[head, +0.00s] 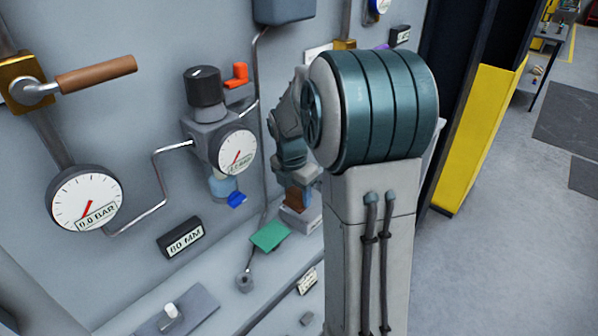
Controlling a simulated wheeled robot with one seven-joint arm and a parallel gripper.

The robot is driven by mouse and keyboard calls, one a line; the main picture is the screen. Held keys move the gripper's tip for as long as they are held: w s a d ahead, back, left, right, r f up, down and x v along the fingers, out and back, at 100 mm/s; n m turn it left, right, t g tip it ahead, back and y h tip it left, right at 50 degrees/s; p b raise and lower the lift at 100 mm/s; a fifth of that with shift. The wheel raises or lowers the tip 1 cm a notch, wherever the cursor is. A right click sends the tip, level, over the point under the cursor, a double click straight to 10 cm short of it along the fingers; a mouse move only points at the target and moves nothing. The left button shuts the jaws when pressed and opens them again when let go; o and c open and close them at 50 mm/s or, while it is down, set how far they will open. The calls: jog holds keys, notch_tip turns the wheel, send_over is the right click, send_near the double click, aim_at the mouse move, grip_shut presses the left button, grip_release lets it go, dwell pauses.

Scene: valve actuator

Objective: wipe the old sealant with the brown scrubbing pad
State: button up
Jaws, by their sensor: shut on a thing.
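My gripper (300,180) is partly hidden behind my own arm, right of the round pressure gauge. It points down and is shut on a small brown block, which looks like the brown scrubbing pad (297,197). The pad is just above or touching a grey and reddish block (300,219) on the ledge; I cannot tell which. Old sealant cannot be made out in this view, and my arm covers the area to the right of the gripper.
A green pad (269,236) lies on the grey ledge (218,272), left of the gripper. Gauges (85,200) (237,152), pipes and a brown-handled lever (95,75) stick out from the wall panel. A yellow panel (478,135) stands right of my arm, with open floor beyond.

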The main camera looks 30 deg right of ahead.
jog(key=shift+r+p, duration=1.9)
jog(key=shift+r, duration=0.7)
jog(key=shift+f, duration=0.1)
